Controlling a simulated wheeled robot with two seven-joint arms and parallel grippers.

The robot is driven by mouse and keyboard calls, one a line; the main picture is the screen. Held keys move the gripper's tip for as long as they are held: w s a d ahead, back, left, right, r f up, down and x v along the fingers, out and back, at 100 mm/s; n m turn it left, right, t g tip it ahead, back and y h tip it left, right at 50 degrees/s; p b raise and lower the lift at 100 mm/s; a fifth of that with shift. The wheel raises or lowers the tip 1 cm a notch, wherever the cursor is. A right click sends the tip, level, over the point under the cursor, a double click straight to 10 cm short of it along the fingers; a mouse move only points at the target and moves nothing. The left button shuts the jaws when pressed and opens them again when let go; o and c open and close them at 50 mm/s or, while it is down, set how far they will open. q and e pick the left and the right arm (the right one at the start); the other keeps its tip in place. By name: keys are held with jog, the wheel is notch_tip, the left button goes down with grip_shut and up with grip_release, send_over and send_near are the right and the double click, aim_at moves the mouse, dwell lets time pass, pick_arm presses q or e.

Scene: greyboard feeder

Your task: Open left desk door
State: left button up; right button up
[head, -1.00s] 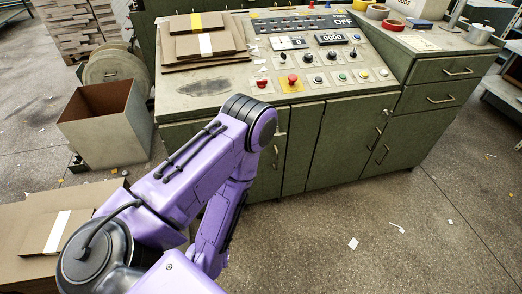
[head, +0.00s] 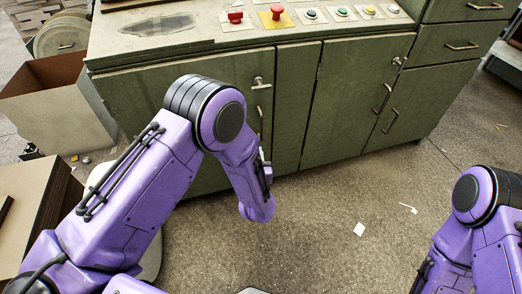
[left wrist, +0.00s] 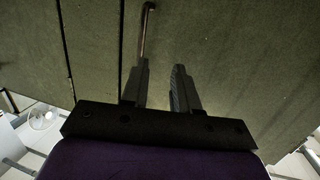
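The left desk door (head: 150,95) is a green panel on the front of the control desk and looks closed. A latch (head: 261,83) sits near its upper right edge, with a thin vertical handle (head: 260,118) below it, partly hidden by my left arm. In the left wrist view, my left gripper (left wrist: 162,68) is open, its two fingers apart and pointing at green panelling. A thin upright bar handle (left wrist: 147,30) lies just beyond the left fingertip; I cannot tell if they touch.
The right desk door (head: 350,95) and drawers (head: 450,42) lie to the right. Buttons, including a red emergency stop (head: 276,14), line the desk top. An open cardboard box (head: 50,100) stands at left. The floor (head: 330,215) before the desk is mostly clear, with paper scraps.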

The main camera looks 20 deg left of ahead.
aim_at(261, 127)
pick_arm(q)
jog(key=shift+t+y, duration=0.4)
jog(key=shift+t, duration=0.3)
jog(key=w+b, duration=0.1)
jog(key=w, duration=0.3)
jog(key=w+a+b, duration=0.1)
jog(key=w, duration=0.2)
jog(key=w+r+b, duration=0.1)
jog(key=w+b, duration=0.1)
jog(key=w, duration=0.2)
jog(key=shift+w+a, duration=0.15)
jog(key=shift+w, duration=0.15)
jog(key=shift+w+a+r, duration=0.1)
jog(key=shift+w, duration=0.2)
pick_arm(e)
notch_tip(261, 127, down, 6)
jog(key=shift+f, duration=0.2)
pick_arm(q)
jog(key=shift+c, duration=0.4)
grip_shut()
